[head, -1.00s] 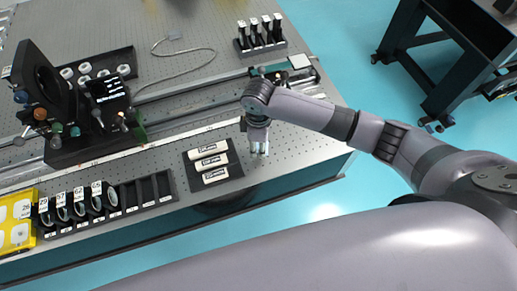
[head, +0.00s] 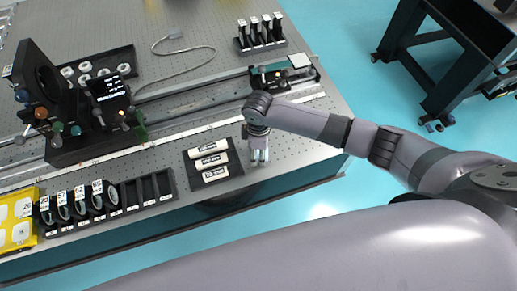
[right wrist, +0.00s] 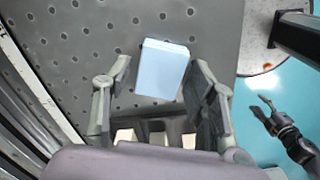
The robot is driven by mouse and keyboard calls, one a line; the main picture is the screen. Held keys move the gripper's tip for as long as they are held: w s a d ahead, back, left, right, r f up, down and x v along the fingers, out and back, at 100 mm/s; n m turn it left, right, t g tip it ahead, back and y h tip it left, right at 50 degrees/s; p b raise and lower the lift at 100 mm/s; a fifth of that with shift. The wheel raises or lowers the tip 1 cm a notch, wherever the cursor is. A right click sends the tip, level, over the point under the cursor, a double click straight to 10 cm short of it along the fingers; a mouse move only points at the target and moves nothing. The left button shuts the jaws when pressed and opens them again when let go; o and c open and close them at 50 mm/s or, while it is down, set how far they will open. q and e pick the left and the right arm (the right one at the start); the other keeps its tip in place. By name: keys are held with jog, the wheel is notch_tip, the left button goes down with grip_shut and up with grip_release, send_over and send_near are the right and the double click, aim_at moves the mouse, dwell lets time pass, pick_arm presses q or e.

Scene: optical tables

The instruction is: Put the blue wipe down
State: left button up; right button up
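The blue wipe (right wrist: 162,70) shows in the right wrist view as a pale blue block over the perforated table top (right wrist: 90,30). My right gripper (right wrist: 161,72) has its fingers spread on both sides of the wipe, with a visible gap at the left finger and a narrower one at the right. In the head view my right gripper (head: 259,156) points down near the table's front edge, and the wipe is too small to make out there. My left gripper (right wrist: 258,104) shows at the right of the right wrist view over the floor, fingers apart and empty.
A dark tray with white labelled cylinders (head: 212,161) stands just left of my right gripper. A slotted rack (head: 150,190) and yellow box (head: 18,222) lie farther left. A rail (head: 200,93) runs behind. Bare table lies right of the gripper, up to the edge.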

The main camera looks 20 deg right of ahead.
aim_at(258, 152)
jog(key=shift+r, duration=0.1)
notch_tip(258, 152, up, 12)
jog(key=shift+r+b, duration=0.1)
jog(key=shift+b, duration=0.4)
dwell(0.5)
